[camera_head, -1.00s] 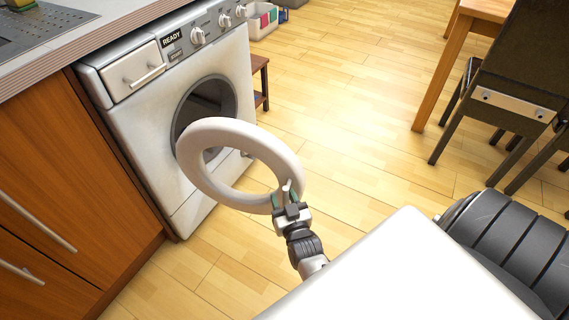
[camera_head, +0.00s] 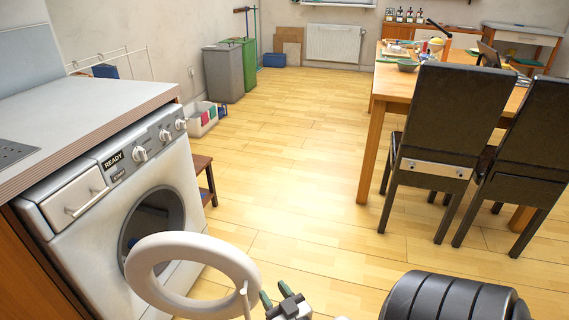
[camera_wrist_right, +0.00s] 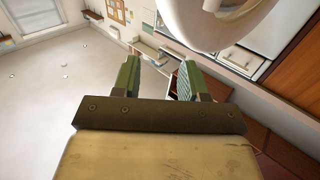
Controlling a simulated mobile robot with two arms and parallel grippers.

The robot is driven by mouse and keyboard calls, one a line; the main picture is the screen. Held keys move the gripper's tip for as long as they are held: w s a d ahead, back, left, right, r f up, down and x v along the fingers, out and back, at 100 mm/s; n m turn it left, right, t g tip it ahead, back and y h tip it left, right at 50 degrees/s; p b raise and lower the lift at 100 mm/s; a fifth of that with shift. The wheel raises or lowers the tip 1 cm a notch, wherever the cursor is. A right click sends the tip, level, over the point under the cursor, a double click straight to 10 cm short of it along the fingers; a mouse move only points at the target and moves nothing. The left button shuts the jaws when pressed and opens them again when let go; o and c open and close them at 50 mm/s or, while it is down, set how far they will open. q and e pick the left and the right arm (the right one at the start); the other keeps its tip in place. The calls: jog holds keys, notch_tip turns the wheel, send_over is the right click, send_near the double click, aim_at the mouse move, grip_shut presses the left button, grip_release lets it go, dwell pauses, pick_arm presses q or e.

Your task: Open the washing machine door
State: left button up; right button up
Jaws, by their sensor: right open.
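The white washing machine (camera_head: 85,215) stands at the left, its panel reading READY. Its ring-shaped door (camera_head: 205,240) is swung open, away from the dark round opening (camera_head: 140,222), with a blue thing visible inside. A small handle (camera_head: 245,298) is on the ring's right edge. My right gripper (camera_head: 276,297) is open and empty, just right of the handle with a small gap. In the right wrist view, the green-padded fingers (camera_wrist_right: 158,78) are apart with nothing between them, and the door's white rim (camera_wrist_right: 215,25) is above them. My left gripper is not in view.
A worktop (camera_head: 70,110) adjoins the machine at the left. A small wooden stool (camera_head: 203,175) stands beyond it. Dark chairs (camera_head: 440,125) and a wooden table (camera_head: 375,140) are at the right. The floor (camera_head: 290,160) between is clear.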

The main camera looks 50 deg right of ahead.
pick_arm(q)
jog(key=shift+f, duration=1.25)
pick_arm(e)
jog(key=shift+s+d+r, duration=0.3)
jog(key=shift+s+r, duration=0.1)
jog(key=shift+s, duration=0.2)
jog(key=shift+s+d+r, duration=0.3)
jog(key=shift+s+r, duration=0.05)
jog(key=shift+s, duration=0.2)
